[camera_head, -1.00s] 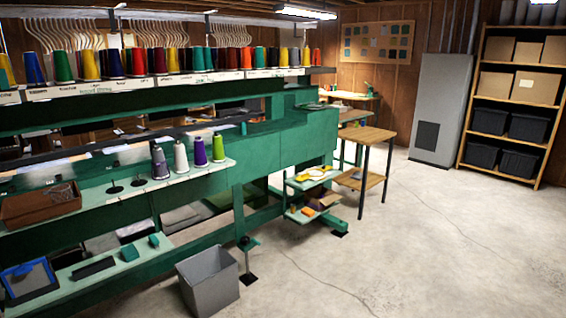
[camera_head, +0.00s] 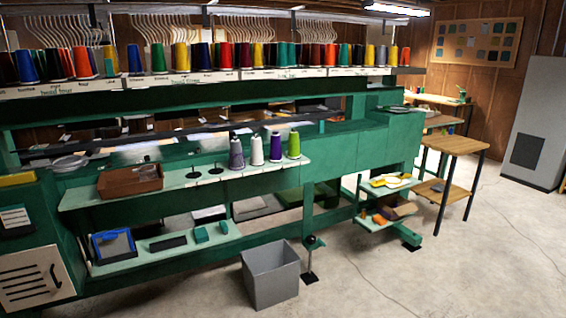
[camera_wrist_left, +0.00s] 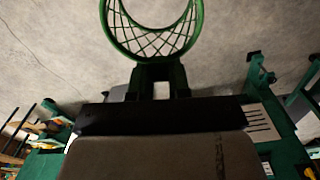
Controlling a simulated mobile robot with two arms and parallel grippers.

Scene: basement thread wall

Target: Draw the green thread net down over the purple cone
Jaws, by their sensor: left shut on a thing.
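The purple cone (camera_head: 275,147) stands upright on the pale green shelf (camera_head: 180,188) of the machine, between a white cone (camera_head: 257,150) and a lime green cone (camera_head: 294,144). No net shows on it. In the left wrist view, my left gripper (camera_wrist_left: 158,75) is shut on the rim of the green thread net (camera_wrist_left: 150,57), a ring with open crossed mesh. Only part of the net shows, cut off by the frame's top edge, with bare concrete floor behind it. Neither gripper shows in the head view.
A grey cone (camera_head: 236,153) stands left of the white one. A brown box (camera_head: 131,180) sits further left on the shelf. A grey bin (camera_head: 270,276) stands on the floor below.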

